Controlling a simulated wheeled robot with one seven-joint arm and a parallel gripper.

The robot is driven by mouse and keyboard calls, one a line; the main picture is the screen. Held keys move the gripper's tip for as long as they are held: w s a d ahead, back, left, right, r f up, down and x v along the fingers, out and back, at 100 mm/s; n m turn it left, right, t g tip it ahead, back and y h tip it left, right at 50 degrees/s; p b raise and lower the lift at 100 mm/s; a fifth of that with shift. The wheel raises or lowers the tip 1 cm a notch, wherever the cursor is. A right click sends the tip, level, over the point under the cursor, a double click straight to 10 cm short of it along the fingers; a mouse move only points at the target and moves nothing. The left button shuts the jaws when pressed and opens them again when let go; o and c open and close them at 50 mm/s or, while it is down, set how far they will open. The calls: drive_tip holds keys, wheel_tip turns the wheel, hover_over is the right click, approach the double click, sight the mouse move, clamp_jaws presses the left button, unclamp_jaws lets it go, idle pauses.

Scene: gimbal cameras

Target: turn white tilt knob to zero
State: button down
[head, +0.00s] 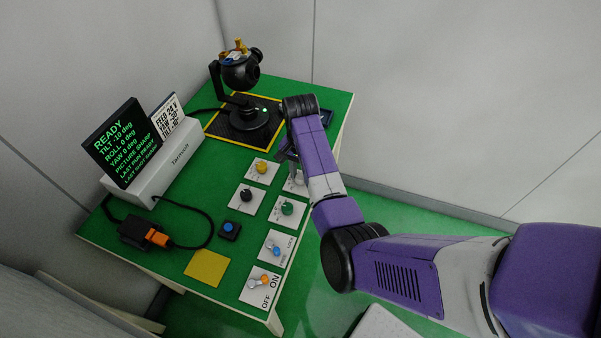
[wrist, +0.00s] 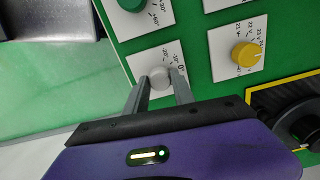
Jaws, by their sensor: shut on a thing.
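The white tilt knob (wrist: 159,80) sits on a white plate (wrist: 150,58) with printed angle marks, in the wrist view. My gripper (wrist: 158,84) is shut on this knob, with one grey finger on each side. In the head view my gripper (head: 294,172) is over the knob's plate (head: 295,184), and my arm hides most of the knob. The display screen (head: 120,143) reads READY, TILT -10 deg, ROLL 0 deg and YAW 0 deg. The black gimbal camera (head: 241,72) stands on a yellow-edged black pad at the back of the green table.
Close to the gripper are a yellow knob (head: 262,167), a black knob (head: 247,194) and a green knob (head: 287,208). Nearer are a blue button (head: 230,228), a blue-tipped switch (head: 275,248) and an orange ON/OFF switch (head: 264,280).

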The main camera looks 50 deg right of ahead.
drive_tip(key=shift+m, duration=0.3)
drive_tip(key=shift+r+m+p, duration=0.1)
drive_tip(key=shift+m+p, duration=0.55)
drive_tip(key=shift+m, duration=0.25)
drive_tip(key=shift+m+p, duration=0.55)
drive_tip(key=shift+m, duration=1.05)
drive_tip(key=c, duration=1.1)
unclamp_jaws()
drive_tip(key=shift+o, duration=0.2)
drive_tip(key=shift+r+b, duration=0.4)
drive_tip(key=shift+r, duration=3.4)
